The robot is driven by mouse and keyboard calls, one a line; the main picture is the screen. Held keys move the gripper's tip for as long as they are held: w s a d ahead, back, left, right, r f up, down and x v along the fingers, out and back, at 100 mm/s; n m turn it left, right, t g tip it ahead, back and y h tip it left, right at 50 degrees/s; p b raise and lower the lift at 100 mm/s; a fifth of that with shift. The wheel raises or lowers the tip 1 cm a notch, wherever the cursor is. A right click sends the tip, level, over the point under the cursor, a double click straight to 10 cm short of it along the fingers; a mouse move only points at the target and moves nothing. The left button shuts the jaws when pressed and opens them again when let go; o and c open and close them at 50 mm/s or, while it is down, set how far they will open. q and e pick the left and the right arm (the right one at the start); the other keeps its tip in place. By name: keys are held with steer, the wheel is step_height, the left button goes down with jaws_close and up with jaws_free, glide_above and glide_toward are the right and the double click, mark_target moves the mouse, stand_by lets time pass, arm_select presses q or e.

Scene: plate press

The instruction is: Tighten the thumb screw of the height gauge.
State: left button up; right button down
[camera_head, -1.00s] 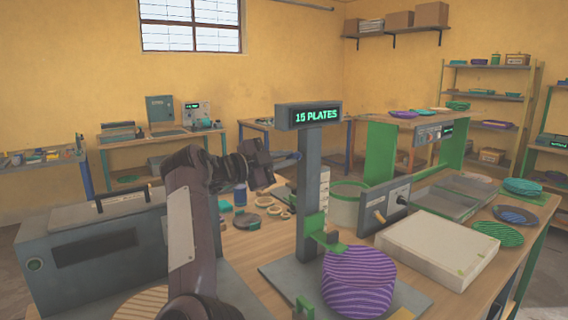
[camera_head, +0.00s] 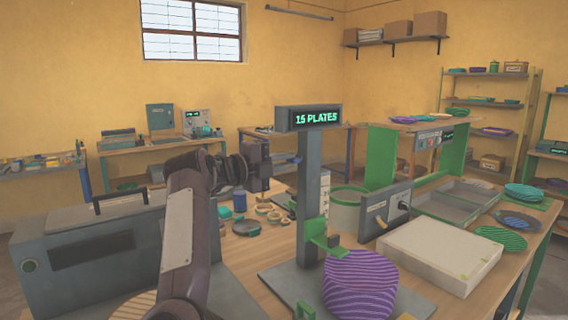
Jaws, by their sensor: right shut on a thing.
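The height gauge (camera_head: 309,165) stands on the bench on a grey base plate, its display reading "15 PLATES". Its green slider (camera_head: 316,230) sits low on the post, with an arm just above a stack of purple striped plates (camera_head: 358,287). I cannot make out the thumb screw.
A grey machine with a handle (camera_head: 105,245) fills the left of the bench. Plates (camera_head: 524,193) lie at the far right.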

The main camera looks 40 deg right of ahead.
steer(key=shift+f, duration=0.1)
stand_by(0.3)
steer(key=c, duration=1.5)
jaws_free()
steer(key=shift+a, duration=0.1)
